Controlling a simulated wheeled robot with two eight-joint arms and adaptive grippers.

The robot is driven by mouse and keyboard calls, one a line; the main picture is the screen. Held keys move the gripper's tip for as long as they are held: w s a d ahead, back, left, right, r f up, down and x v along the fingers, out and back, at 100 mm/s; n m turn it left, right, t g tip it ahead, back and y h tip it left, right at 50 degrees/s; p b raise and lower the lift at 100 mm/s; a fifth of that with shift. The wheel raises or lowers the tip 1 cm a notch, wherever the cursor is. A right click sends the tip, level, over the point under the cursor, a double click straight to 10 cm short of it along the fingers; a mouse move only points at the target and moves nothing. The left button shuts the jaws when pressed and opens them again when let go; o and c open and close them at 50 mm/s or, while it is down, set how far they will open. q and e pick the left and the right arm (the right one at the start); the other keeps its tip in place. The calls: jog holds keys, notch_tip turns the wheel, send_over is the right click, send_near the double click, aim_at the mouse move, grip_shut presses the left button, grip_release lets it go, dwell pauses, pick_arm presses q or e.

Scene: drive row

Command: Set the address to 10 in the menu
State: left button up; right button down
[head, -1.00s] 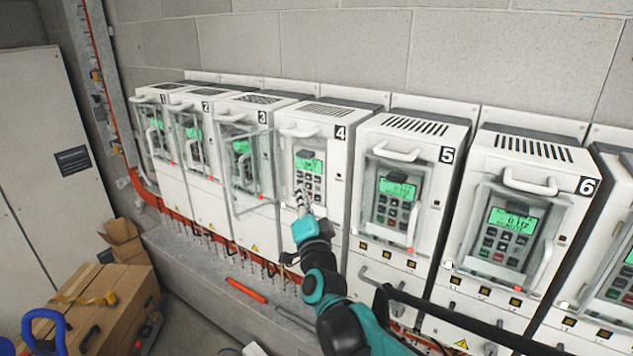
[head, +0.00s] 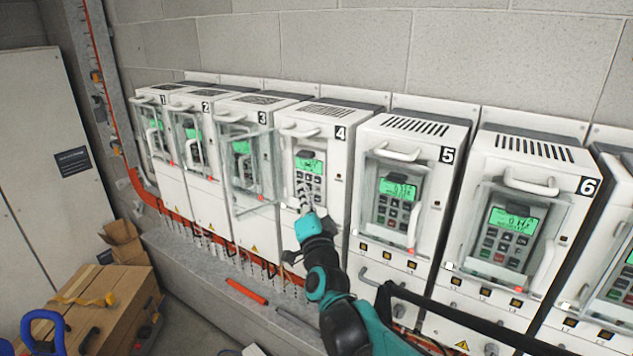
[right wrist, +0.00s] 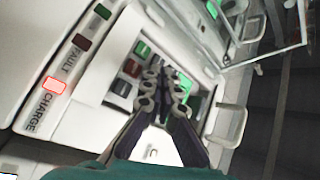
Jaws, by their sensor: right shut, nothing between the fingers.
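Drive 4 (head: 325,110) is a white cabinet in a row. Its keypad (head: 317,183) is exposed, with a lit green screen (head: 310,165) whose text is too small to read. A clear cover (head: 262,170) stands swung out at its left. My right gripper (head: 303,190) is shut and empty, its fingertips at the left part of the keypad, hiding some keys. In the right wrist view the closed fingers (right wrist: 167,72) are over the keypad, near a green key (right wrist: 142,48) and a red key (right wrist: 132,68). Contact with a key cannot be told. My left gripper is out of view.
Drive 5 (head: 408,125) and drive 6 (head: 530,150) stand to the right with clear covers and handles over their keypads. Drive 3 (head: 250,105) stands to the left. A lit red CHARGE lamp (right wrist: 55,85) shows beside the keypad.

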jog(key=shift+w, duration=0.1)
dwell(0.5)
jog(key=shift+s+a, duration=0.45)
jog(key=shift+s, duration=0.25)
jog(key=shift+w, duration=0.1)
jog(key=shift+w+d, duration=0.15)
jog(key=shift+w+d, duration=0.15)
jog(key=shift+w, duration=0.05)
